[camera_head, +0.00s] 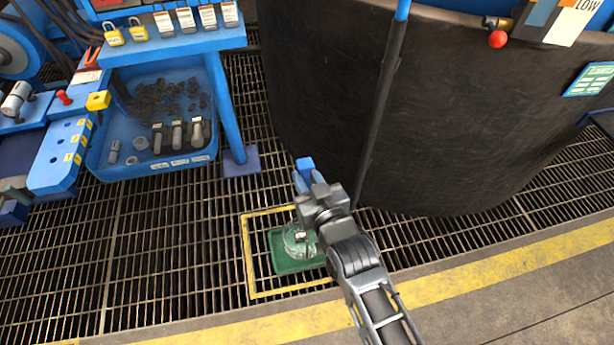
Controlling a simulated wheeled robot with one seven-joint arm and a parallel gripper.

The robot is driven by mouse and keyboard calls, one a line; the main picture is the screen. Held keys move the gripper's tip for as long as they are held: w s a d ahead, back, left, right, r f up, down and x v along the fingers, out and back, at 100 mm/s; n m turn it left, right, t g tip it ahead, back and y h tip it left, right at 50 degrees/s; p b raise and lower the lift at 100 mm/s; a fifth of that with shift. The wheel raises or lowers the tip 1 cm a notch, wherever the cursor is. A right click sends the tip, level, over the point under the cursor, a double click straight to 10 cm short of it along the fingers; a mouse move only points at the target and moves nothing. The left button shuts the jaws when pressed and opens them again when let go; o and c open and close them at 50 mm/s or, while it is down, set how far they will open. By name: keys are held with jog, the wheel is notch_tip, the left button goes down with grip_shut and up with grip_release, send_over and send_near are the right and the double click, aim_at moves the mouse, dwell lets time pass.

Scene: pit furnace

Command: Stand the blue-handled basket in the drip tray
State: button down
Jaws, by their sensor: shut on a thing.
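My gripper (308,178) is over the green drip tray (285,262), shut on the blue handle (305,164) of the basket. The basket (294,238) shows as a pale round wire shape below the gripper, over the tray's left and middle part. Something small and dark shows inside it. My arm hides the right side of the basket and part of the tray. I cannot tell from this view whether the basket's bottom touches the tray. The tray lies on the floor grating inside a yellow marked square (249,262).
A large dark cylindrical furnace wall (440,110) stands just behind, with a thin dark rod (380,105) in front. A blue bench (180,45) with a blue bin (110,170) of parts is at the left. A yellow floor stripe (480,272) runs in front. Grating left of the square is clear.

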jog(key=shift+f+b, duration=2.15)
jog(key=shift+f, duration=0.55)
jog(key=shift+w, duration=0.2)
jog(key=shift+w+a+b, duration=0.2)
jog(key=shift+w+b, duration=0.65)
jog(key=shift+w, duration=0.2)
jog(key=shift+f, duration=0.15)
jog(key=shift+w+f+b, duration=0.2)
jog(key=shift+f+b, duration=2.1)
jog(key=shift+f, duration=0.05)
